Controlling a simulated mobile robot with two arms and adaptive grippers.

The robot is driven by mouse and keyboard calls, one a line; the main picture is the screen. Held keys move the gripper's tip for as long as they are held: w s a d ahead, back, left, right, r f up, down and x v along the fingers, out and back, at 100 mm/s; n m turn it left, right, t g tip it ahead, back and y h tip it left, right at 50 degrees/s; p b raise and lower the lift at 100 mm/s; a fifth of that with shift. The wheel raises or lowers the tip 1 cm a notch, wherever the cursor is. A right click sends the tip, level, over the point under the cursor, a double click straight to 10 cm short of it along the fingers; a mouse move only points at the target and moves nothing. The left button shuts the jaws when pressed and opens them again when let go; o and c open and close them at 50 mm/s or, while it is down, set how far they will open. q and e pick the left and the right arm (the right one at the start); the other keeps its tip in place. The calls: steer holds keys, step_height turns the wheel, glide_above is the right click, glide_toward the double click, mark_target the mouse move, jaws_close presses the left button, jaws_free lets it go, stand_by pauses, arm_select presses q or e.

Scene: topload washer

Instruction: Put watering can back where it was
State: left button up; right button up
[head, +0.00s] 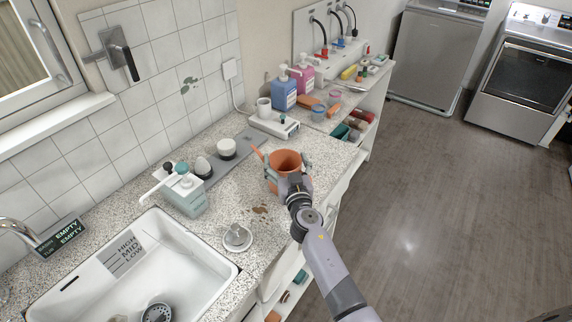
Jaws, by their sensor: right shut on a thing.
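The orange watering can (284,160) is at the counter's right part, its spout pointing left. My right gripper (289,184) is at the near side of the can and is shut on it. The gripper partly hides the can's lower near side, so I cannot tell whether its base touches the counter. My left gripper is not in view.
A white sink (208,262) fills the near left, with a pump bottle (185,192) behind it. A small white dish (238,237) and a brown stain (260,210) lie near the can. A grey tray (224,168), a scale (274,124) and shelves with bottles (284,92) stand behind.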

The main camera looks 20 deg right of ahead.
steer(key=shift+f, duration=0.1)
steer(key=o, duration=1.6)
steer(key=shift+s+a+r+b, duration=0.1)
steer(key=shift+s+a, duration=0.1)
steer(key=shift+s, duration=1.8)
steer(key=shift+s+a+r+b, duration=0.1)
steer(key=shift+s+a+b, duration=0.05)
steer(key=shift+s, duration=1.9)
steer(key=shift+s+a+b, duration=0.1)
steer(key=shift+s+a, duration=0.1)
steer(key=shift+s, duration=1.8)
steer(key=shift+d, duration=0.1)
